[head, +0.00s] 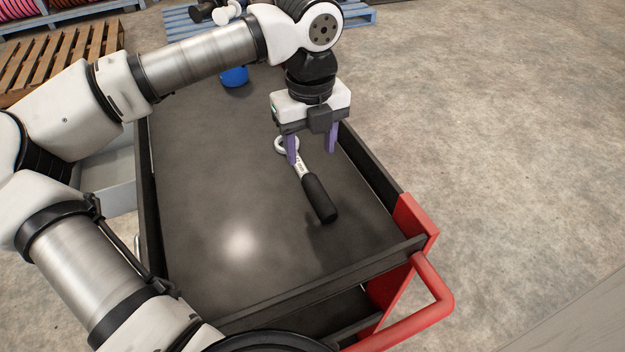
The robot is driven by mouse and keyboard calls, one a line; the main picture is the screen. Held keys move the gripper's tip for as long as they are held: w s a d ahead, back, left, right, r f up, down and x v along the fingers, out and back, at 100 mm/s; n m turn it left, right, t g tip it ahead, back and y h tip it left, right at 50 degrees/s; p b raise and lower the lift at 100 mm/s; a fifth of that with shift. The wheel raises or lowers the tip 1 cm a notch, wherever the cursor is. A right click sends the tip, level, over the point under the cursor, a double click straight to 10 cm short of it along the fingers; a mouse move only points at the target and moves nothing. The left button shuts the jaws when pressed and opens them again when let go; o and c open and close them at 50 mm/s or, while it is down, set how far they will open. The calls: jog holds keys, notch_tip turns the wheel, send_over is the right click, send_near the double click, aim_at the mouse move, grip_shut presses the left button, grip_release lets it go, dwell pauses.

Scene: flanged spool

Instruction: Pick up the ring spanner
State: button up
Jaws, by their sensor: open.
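The ring spanner (318,198) lies on the dark top of a cart, with a black handle toward the front right and a pale shank and ring end toward the back left. My gripper (312,155) points down above the spanner's ring and shank end. Its two purple fingers are apart, with the left finger in front of part of the ring and the right finger to the right of the shank. Nothing is held between them. I cannot tell the exact height of the fingertips above the cart top.
The cart top (200,190) has a raised dark rim and a red handle (440,295) at the front right. A blue object (235,77) stands at the back of the cart. Wooden pallets and spools are on the floor behind. The left part of the top is clear.

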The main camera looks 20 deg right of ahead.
aim_at(312, 179)
jog(key=shift+s+f+p, duration=0.2)
jog(key=shift+f+p, duration=0.85)
jog(key=shift+f, duration=2.85)
grip_shut()
